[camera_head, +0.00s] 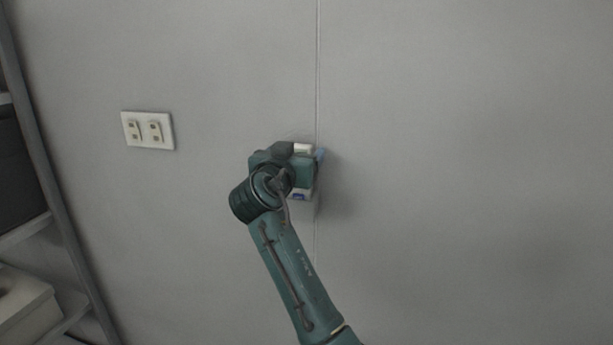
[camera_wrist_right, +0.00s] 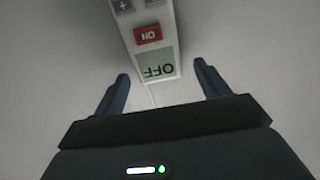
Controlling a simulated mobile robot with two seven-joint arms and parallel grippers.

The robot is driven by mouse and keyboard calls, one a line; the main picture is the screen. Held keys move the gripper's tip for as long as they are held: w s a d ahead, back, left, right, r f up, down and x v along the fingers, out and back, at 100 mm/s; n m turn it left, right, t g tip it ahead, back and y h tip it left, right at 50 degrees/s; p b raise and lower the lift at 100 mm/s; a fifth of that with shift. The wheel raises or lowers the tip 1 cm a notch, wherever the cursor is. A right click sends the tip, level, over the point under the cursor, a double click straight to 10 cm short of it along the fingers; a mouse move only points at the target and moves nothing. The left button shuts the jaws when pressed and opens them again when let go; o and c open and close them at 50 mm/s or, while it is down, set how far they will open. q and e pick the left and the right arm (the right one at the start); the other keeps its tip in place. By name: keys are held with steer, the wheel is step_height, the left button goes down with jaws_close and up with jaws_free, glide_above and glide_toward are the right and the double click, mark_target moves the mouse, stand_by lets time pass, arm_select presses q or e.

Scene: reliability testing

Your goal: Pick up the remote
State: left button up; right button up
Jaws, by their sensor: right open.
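The remote (camera_wrist_right: 152,35) is white with a grey display reading OFF, a red ON button and grey plus and minus buttons. It shows upside down in the right wrist view. In the head view my right gripper (camera_head: 312,170) is at the wall and mostly covers the remote, whose white top (camera_head: 303,148) shows above it. In the right wrist view my right gripper (camera_wrist_right: 161,72) is open, with one dark finger on each side of the remote's display end. Gaps show between the fingers and the remote. My left gripper is not in view.
A white wall plate (camera_head: 147,130) with two sockets or switches is on the grey wall to the left. A metal shelf (camera_head: 45,170) holding a dark box and a pale box stands at the far left. The wall to the right is bare.

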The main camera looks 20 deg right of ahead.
steer(key=shift+w+d, duration=0.2)
steer(key=shift+s+a, duration=0.1)
steer(key=shift+a, duration=0.05)
steer(key=shift+c, duration=0.7)
steer(key=c, duration=1.3)
steer(key=shift+r, duration=0.1)
